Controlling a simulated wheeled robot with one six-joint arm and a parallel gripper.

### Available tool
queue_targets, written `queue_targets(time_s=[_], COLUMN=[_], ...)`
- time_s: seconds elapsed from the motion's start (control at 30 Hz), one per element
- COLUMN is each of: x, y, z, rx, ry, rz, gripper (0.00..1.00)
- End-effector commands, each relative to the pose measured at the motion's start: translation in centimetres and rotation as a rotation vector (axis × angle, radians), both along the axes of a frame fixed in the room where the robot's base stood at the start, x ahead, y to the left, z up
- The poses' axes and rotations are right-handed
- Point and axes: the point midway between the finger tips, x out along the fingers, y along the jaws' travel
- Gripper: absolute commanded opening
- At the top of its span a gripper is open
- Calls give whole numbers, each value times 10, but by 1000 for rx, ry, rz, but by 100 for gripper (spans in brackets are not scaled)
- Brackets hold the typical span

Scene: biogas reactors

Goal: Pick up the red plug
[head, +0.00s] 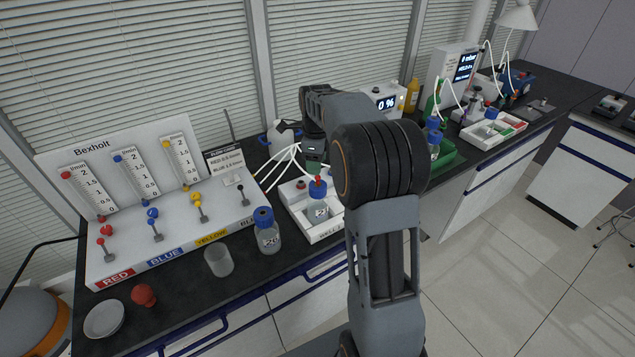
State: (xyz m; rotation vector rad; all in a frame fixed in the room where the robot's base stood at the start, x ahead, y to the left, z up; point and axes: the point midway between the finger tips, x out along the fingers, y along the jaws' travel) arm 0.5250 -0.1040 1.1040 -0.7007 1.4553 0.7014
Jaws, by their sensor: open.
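The red plug (143,295) sits on the dark bench top at the lower left, just right of a shallow white dish (104,319) and apart from it. It is in front of the red-labelled end of the Bexholt flow panel (115,170). My gripper (289,127) is small and dark at the end of my arm, near the back of the bench, well away from the plug. It is open; its fingers are hard to make out. Nothing shows between them. The plug is in full view.
An empty clear beaker (218,261) and a blue-capped bottle (267,232) stand right of the plug. A white tray (324,232) holds another bottle, with white tubes behind it. The panel's levers rise behind the plug. My arm hides part of the bench's middle.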

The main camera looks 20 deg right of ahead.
Motion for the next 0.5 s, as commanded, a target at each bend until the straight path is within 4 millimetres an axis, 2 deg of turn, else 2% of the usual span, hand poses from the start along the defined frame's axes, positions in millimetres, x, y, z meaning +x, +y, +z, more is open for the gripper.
queue_targets(time_s=[0.27, 0.5], x=[-1, -2], y=[-1, -4], z=[-16, -48], rx=[0, 0], ry=[2, 2], rz=[0, 1], gripper=[49, 49])
